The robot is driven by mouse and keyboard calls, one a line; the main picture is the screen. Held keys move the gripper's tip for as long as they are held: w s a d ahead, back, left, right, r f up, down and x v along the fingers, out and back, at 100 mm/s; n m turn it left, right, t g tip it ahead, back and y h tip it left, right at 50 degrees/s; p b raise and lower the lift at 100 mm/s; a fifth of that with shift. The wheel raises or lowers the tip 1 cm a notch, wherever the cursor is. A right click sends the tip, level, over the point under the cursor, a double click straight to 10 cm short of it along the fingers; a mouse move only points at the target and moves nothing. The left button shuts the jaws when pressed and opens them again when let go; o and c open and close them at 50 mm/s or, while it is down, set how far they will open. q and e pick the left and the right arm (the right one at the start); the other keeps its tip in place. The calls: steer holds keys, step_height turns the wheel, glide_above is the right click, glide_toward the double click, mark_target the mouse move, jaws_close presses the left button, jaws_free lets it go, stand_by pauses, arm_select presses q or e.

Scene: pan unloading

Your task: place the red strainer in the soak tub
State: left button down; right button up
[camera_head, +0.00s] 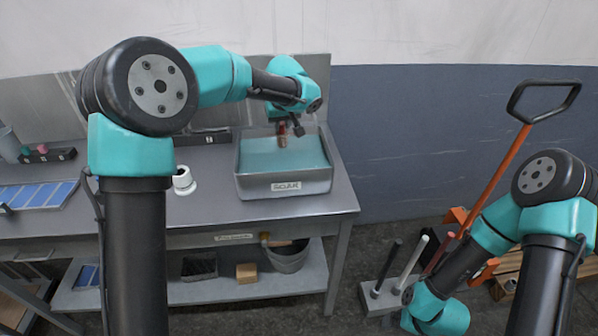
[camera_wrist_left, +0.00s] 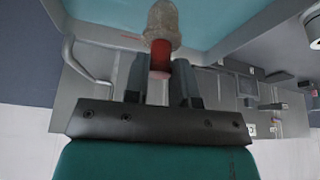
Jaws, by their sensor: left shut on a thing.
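The soak tub (camera_head: 328,184) is a grey rectangular basin with teal liquid, at the right end of the bench in the head view. My left gripper (camera_head: 283,129) is over it. The gripper (camera_wrist_left: 160,86) is shut on the red strainer (camera_head: 282,141), which hangs above the liquid. In the left wrist view the strainer (camera_wrist_left: 160,56) shows a red band between the fingers and a pale, rounded end beyond. The tub (camera_wrist_left: 85,32) fills the background there. I cannot tell whether the strainer touches the liquid. My right gripper is not visible.
A white cup-like fitting (camera_head: 184,182) stands on the bench left of the tub. A blue panelled tray (camera_head: 40,196) lies at far left. A bucket (camera_head: 287,259) and a small box (camera_head: 246,273) sit on the lower shelf. A trolley with an orange handle (camera_head: 500,170) stands at right.

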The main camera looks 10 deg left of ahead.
mark_target(284, 146)
arm_select(q)
steer(key=shift+f, duration=0.1)
steer(key=shift+f, duration=3)
steer(key=shift+f, duration=1.9)
steer(key=shift+f, duration=0.1)
steer(key=c, duration=1)
jaws_free()
steer(key=shift+o, duration=0.2)
steer(key=v, duration=1.2)
